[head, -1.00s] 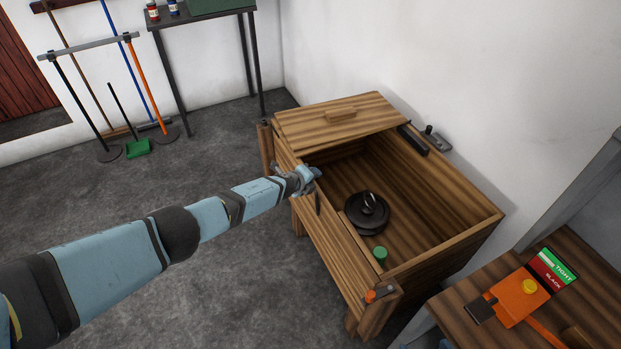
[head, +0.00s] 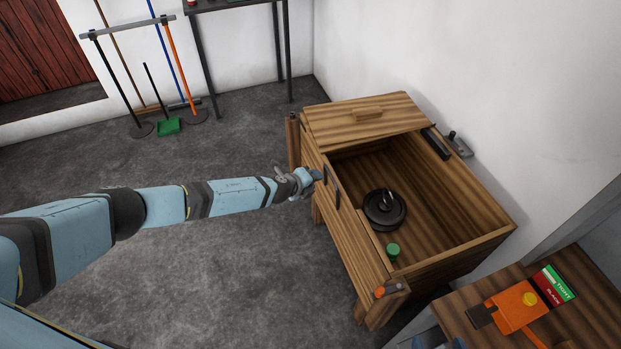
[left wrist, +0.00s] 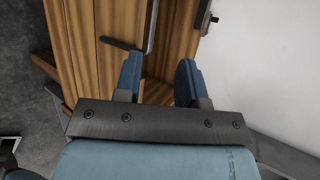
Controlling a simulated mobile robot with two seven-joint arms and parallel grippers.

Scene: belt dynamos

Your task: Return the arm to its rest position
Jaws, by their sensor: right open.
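My left arm comes in from the left. Its gripper (head: 311,178) is at the front edge of the open wooden chest (head: 352,240), beside the dark handle (head: 337,194). In the left wrist view its two blue fingers (left wrist: 157,85) stand apart with nothing between them. The dark bent handle (left wrist: 121,43) lies just beyond the left finger there; I cannot tell whether they touch. Blue tips of my right gripper (head: 443,341) show at the bottom edge of the head view, beside the chest. They are apart; the rest is out of frame.
Inside the chest are a black round part (head: 384,210) and a green cap (head: 392,250). A wooden table (head: 455,305) with an orange tool (head: 517,307) stands at right. A wall is behind the chest. The floor (head: 235,245) left of it is clear; brooms hang behind.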

